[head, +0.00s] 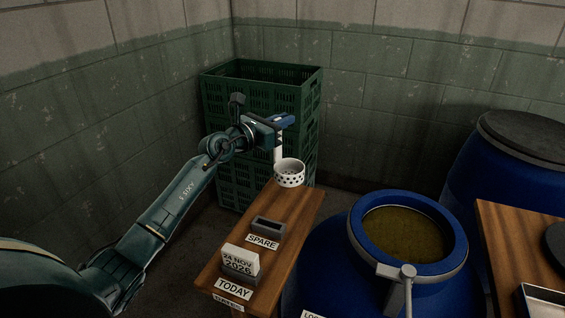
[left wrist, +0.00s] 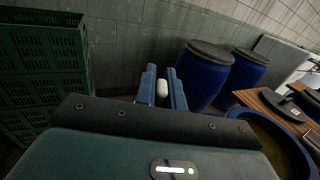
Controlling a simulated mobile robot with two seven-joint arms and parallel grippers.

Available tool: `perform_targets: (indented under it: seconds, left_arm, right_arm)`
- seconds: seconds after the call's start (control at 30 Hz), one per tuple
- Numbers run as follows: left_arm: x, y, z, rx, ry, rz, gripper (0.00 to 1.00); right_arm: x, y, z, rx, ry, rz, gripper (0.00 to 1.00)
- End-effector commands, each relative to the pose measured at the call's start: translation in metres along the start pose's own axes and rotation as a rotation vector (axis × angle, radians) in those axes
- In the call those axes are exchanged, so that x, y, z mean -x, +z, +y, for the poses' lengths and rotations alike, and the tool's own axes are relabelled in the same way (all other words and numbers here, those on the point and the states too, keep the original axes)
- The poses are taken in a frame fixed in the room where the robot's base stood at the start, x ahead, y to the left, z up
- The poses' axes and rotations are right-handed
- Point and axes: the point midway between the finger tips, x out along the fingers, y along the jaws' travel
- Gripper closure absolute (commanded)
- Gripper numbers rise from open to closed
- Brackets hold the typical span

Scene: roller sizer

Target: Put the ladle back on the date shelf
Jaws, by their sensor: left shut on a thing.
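The ladle is white, with a round bowl (head: 289,176) dotted with dark holes and an upright handle (head: 278,153). My left gripper (head: 284,121) is shut on the top of the handle, and the bowl hangs below. In the left wrist view the white handle end (left wrist: 162,89) sits between the two blue fingers (left wrist: 163,98). The date shelf (head: 290,217) is a narrow wooden board. The bowl shows at its far end; I cannot tell whether it touches the wood. My right gripper is out of view.
On the shelf stand a date card (head: 240,260) in a TODAY holder and an empty dark SPARE holder (head: 268,227). Green crates (head: 222,110) are stacked behind the gripper. An open blue barrel (head: 340,240) of brownish liquid stands right of the shelf. A wooden table (head: 505,250) is far right.

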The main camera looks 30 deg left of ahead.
Motion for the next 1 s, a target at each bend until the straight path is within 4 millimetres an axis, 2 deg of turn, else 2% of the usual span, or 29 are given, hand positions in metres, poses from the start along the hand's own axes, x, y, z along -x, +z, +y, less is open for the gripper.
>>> perform_targets:
  seconds: [0.03,0.17,0.4,0.87,0.9,1.0]
  left_arm:
    - [0.000,-0.009,0.000,0.001,0.001,-0.001,1.00]
    - [0.000,-0.020,0.000,0.000,0.001,-0.001,1.00]
    - [-0.001,-0.059,0.000,0.002,0.001,-0.001,1.00]
    - [0.000,-0.067,0.000,-0.001,0.000,-0.002,1.00]
    - [0.000,-0.067,0.000,-0.001,0.000,-0.001,0.89]
    - [-0.001,-0.066,0.000,-0.001,0.000,-0.002,0.80]
  right_arm:
    - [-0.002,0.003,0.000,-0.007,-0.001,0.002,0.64]
    - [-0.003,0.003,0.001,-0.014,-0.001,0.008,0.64]
    - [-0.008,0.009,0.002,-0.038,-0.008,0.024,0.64]
    - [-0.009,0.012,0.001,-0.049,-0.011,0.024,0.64]
    - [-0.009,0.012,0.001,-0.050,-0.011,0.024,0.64]
    - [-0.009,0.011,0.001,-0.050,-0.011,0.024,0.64]
